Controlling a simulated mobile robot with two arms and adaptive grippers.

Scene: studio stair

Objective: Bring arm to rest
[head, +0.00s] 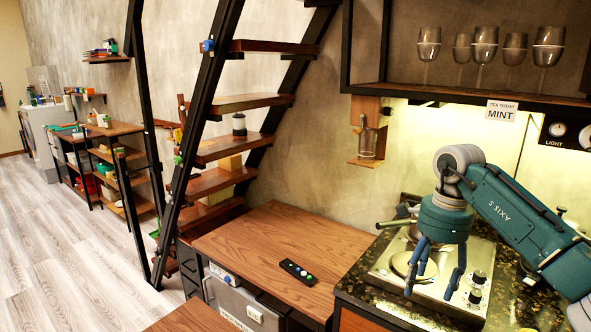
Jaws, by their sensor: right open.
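My right arm comes in from the right edge, teal with grey joints. Its gripper (434,277) points down above the steel hob (388,271) on the dark stone counter. The blue fingers are spread apart and nothing shows between them. Whether the fingertips touch the hob cannot be told. The arm and gripper hide part of the hob and the counter behind. My left gripper is not in view.
A wooden table (250,240) left of the counter holds a black remote (298,271) and is otherwise mostly clear. A shelf (470,93) with several glasses hangs above the counter. An open stair (235,103) stands at the left, with free floor (70,240) beyond.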

